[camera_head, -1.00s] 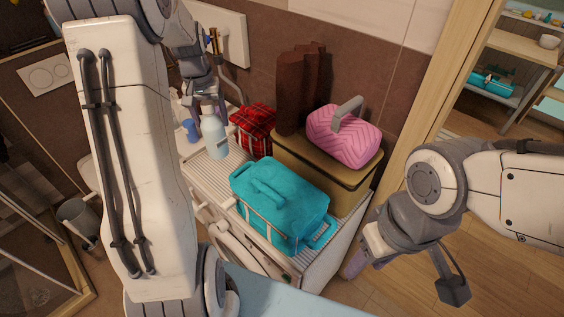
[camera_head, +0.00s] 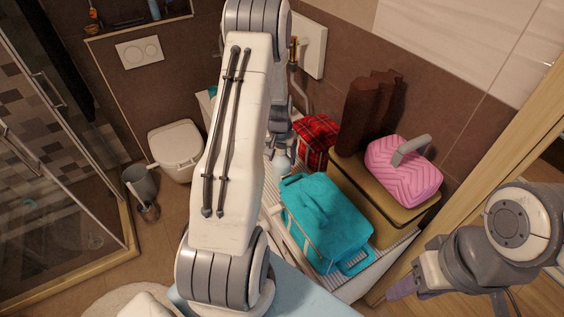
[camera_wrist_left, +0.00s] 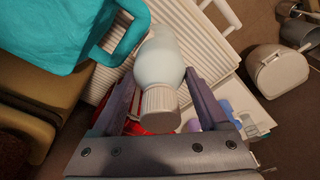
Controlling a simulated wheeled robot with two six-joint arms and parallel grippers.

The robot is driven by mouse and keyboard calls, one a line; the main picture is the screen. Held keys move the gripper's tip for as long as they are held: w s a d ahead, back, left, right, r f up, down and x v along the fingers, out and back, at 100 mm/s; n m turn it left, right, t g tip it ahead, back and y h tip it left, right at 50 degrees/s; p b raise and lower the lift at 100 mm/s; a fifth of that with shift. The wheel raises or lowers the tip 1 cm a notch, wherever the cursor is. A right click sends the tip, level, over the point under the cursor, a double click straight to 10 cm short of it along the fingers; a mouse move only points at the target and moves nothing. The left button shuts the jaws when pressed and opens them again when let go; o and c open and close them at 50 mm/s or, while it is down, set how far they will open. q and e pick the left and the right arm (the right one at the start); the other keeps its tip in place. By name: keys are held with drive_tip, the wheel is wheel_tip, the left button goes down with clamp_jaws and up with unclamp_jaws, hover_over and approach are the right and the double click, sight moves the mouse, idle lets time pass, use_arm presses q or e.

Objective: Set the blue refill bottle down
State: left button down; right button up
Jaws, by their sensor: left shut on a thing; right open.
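The blue refill bottle (camera_head: 282,163), pale blue with a white ribbed cap, is mostly hidden behind my left arm in the head view. The left wrist view shows its body (camera_wrist_left: 158,62) and cap between two purple fingers. My left gripper (camera_wrist_left: 160,84) is shut on it near the cap. The bottle is over or on the white ribbed top (camera_wrist_left: 112,82); I cannot tell whether its base touches. My right gripper (camera_head: 402,289) is open and empty at lower right, beside the cabinet.
A teal bag (camera_head: 325,215) lies close to the bottle. A red plaid bag (camera_head: 316,138), a tan box (camera_head: 370,190) with a pink bag (camera_head: 405,172) on it, and brown rolls (camera_head: 372,105) crowd the back. Small blue and white containers (camera_wrist_left: 228,112) stand near the left gripper. A toilet (camera_head: 176,147) is left.

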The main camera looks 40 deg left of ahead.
use_arm(q)
drive_tip(key=shift+f+p, duration=0.45)
drive_tip(key=shift+f, duration=1.4)
drive_tip(key=shift+c, duration=1.5)
unclamp_jaws()
drive_tip(key=shift+f, duration=0.1)
drive_tip(key=o, duration=0.3)
